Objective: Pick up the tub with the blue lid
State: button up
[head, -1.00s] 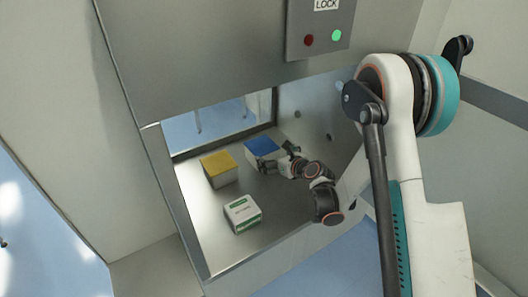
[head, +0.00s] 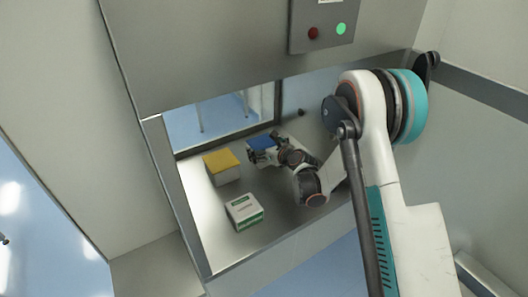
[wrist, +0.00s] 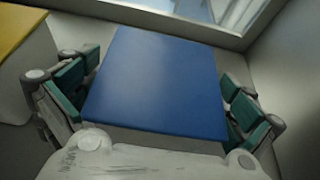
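The tub with the blue lid (head: 262,142) stands at the back of the metal chamber. In the wrist view its blue lid (wrist: 158,85) fills the middle and hides most of its body. My gripper (head: 267,152) is at the tub, with one finger on each side of it. In the wrist view my gripper (wrist: 160,95) has its green pads close beside the lid's left and right edges. The fingers are spread wide around the tub. Firm contact cannot be seen, as the lid hides the pads' inner faces.
A yellow-lidded tub (head: 222,165) stands just left of the blue one; it also shows in the wrist view (wrist: 18,35). A white and green box (head: 244,211) lies nearer the front. The chamber's window frame (head: 228,140) rises behind, and its metal floor (head: 215,235) is otherwise clear.

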jog(key=c, duration=0.9)
jog(key=shift+r, duration=0.15)
